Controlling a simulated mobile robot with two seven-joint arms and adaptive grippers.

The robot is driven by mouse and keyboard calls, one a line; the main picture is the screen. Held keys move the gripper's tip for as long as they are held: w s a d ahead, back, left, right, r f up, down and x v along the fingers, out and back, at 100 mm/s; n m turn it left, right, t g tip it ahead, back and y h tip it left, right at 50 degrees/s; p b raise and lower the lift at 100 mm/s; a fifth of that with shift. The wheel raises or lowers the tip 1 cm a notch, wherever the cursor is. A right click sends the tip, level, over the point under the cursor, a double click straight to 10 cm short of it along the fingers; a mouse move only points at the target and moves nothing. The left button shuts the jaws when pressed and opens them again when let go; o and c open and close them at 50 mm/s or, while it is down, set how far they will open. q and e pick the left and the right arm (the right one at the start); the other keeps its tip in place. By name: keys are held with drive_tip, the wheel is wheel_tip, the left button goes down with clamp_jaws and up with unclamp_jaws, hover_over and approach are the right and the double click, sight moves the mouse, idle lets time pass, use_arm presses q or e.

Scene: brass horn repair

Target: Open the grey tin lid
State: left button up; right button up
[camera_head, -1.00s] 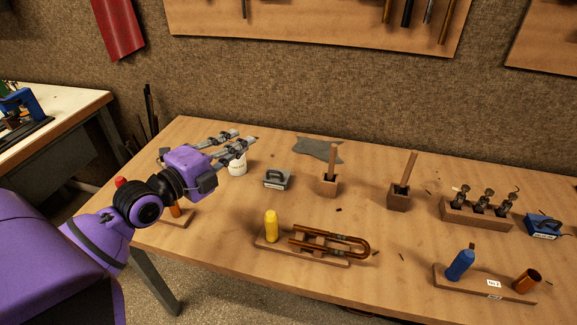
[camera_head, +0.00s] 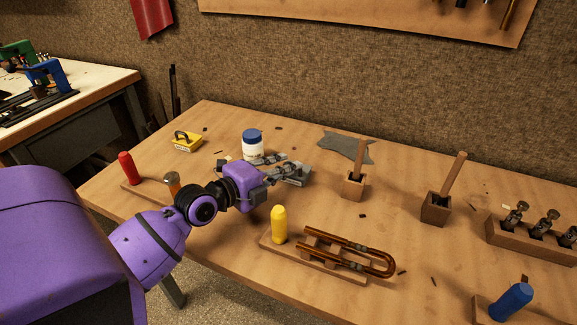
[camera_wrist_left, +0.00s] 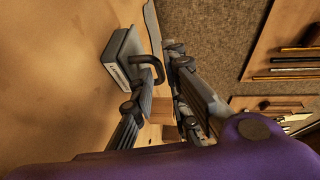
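The grey tin (camera_head: 298,179) sits on the wooden table, partly hidden behind my left gripper (camera_head: 287,167) in the head view. In the left wrist view the tin (camera_wrist_left: 117,66) shows a pale label and a dark loop handle (camera_wrist_left: 150,64) on its lid. The lid looks shut. My left gripper, also in the left wrist view (camera_wrist_left: 160,76), is open with its fingers apart. The handle reaches toward the gap between the fingertips, close to the left finger; I cannot tell whether they touch. My right gripper is not in view.
A white jar with a blue lid (camera_head: 252,146) stands just behind the gripper. A wooden block with a stick (camera_head: 354,187) stands right of the tin.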

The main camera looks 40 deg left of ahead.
use_arm(q)
drive_tip(key=shift+x, duration=0.8)
drive_tip(key=shift+s, duration=0.1)
clamp_jaws()
